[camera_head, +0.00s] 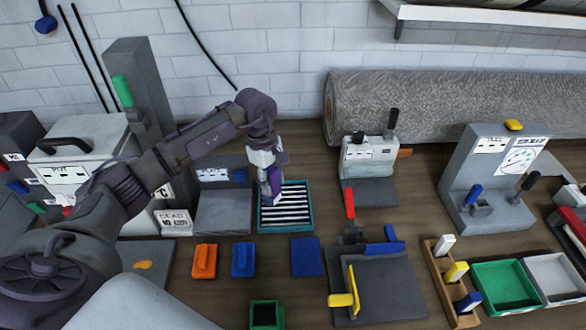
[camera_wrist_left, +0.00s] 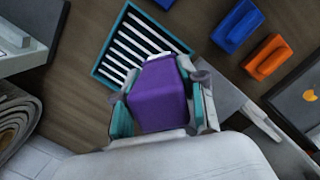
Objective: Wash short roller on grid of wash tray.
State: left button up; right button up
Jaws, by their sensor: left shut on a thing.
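The wash tray (camera_head: 308,220) is a teal-rimmed tray with a black and white striped grid, in the middle of the table. It also shows in the left wrist view (camera_wrist_left: 108,62). My left gripper (camera_head: 270,188) is over the tray's left part. It is shut on a purple block-like thing (camera_wrist_left: 160,95), which also shows in the head view (camera_head: 274,180). I cannot tell whether this is the short roller, as its lower end is hard to see. I cannot tell whether it touches the grid. My right gripper is not in view.
An orange block (camera_head: 204,261) and a blue block (camera_head: 243,260) lie in front of the tray, with a dark blue pad (camera_head: 307,257) to their right. A grey device (camera_head: 368,160) stands right of the tray. A rolled grey rug (camera_head: 450,105) lies behind. A green bin (camera_head: 503,287) is at right.

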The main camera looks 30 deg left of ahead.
pick_arm(q)
jog(key=shift+s+a, duration=0.1)
jog(key=shift+a, duration=0.15)
jog(key=shift+f, duration=0.15)
jog(key=shift+f+b, duration=0.55)
jog(key=shift+f, duration=0.35)
jog(key=shift+f+b, duration=1.1)
jog(key=shift+f, duration=1.45)
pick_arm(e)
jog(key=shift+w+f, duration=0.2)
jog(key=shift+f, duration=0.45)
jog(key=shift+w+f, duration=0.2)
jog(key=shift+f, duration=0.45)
pick_arm(q)
jog(key=shift+f+b, duration=0.45)
jog(key=shift+b, duration=0.05)
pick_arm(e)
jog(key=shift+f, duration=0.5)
